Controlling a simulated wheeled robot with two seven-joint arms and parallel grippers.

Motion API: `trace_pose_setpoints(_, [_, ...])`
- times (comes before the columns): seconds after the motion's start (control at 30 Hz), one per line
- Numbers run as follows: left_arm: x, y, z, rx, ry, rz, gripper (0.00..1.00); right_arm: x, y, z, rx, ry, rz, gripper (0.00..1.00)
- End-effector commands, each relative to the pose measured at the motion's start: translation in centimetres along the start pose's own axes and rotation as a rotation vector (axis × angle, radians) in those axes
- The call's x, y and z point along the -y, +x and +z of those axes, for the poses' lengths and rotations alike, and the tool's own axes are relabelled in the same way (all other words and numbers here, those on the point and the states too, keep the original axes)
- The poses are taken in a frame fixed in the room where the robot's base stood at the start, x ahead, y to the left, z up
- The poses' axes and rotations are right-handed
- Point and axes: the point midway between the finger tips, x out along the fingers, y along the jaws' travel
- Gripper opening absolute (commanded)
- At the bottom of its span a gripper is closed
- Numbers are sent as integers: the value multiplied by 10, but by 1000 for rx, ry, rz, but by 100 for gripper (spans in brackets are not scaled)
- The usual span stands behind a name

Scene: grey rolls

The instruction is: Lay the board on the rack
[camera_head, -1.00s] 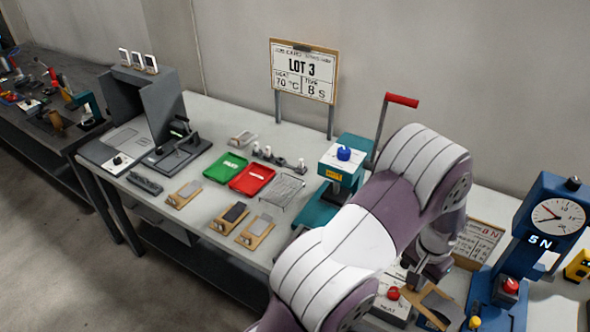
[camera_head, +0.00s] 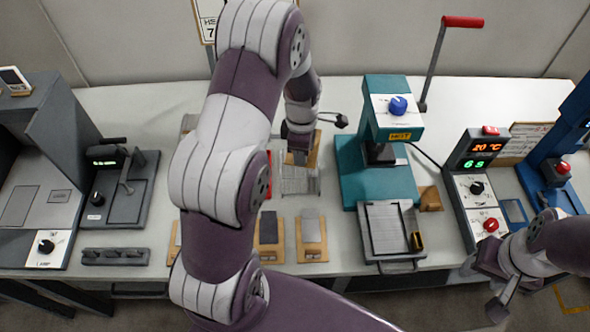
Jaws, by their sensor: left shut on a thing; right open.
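My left gripper (camera_head: 299,154) is shut on a tan board (camera_head: 317,148), of which only a narrow part shows beside the fingers. The gripper is over the back part of the wire rack (camera_head: 298,183), a grey grid on the table. Whether the board touches the rack cannot be told. My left arm hides the area to the left of the rack. My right gripper (camera_head: 496,290) is open and empty at the lower right, by the table's front edge.
Two tan boards with grey plates (camera_head: 268,232) (camera_head: 312,230) lie in front of the rack. A teal press (camera_head: 376,185) with a blue knob stands to the right, a grey tray (camera_head: 388,232) before it. A control box (camera_head: 477,190) stands further right. A dark device (camera_head: 112,190) is left.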

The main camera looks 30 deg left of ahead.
Motion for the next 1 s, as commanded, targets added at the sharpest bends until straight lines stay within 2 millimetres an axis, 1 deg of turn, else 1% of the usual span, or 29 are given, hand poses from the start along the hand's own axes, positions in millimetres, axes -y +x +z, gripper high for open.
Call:
trace_pose_setpoints(0.03, [-1, 4, -3, 0, -84, 1, 0, 0, 3, 0, 0, 0, 0, 51])
trace_pose_setpoints(0.1, [-1, 7, -6, 0, -175, -1, 0, 0, 3, 0, 0, 0, 0, 51])
trace_pose_setpoints(0.17, [0, 16, -8, -1, -215, -3, 0, 0, 1, 0, 0, 0, 0, 51])
trace_pose_setpoints(0.3, [0, 47, -8, -1, -230, -3, 0, 0, -4, -1, 0, 0, 0, 51])
trace_pose_setpoints(0.37, [0, 56, -8, -1, -228, -2, 0, 0, -6, -1, -1, 0, 0, 51])
trace_pose_setpoints(0.5, [1, 83, -8, -1, -227, -4, 0, 0, -10, -1, -1, 0, 0, 51])
trace_pose_setpoints(0.6, [0, 99, -8, 0, -226, -1, 0, 0, -12, -2, 0, 0, 0, 51])
trace_pose_setpoints(0.7, [-1, 104, -8, 0, -225, 1, 0, 0, -12, -2, 0, 0, 0, 51])
trace_pose_setpoints(0.93, [-1, 106, -8, 0, -225, 1, 0, 0, -10, -1, 0, 0, 0, 51])
trace_pose_setpoints(0.97, [-1, 106, -8, 0, -225, 1, 22, 0, -10, -1, 0, 0, 0, 51])
trace_pose_setpoints(1.0, [-1, 106, -8, 0, -225, 1, 35, 0, -10, -1, 0, 0, 0, 51])
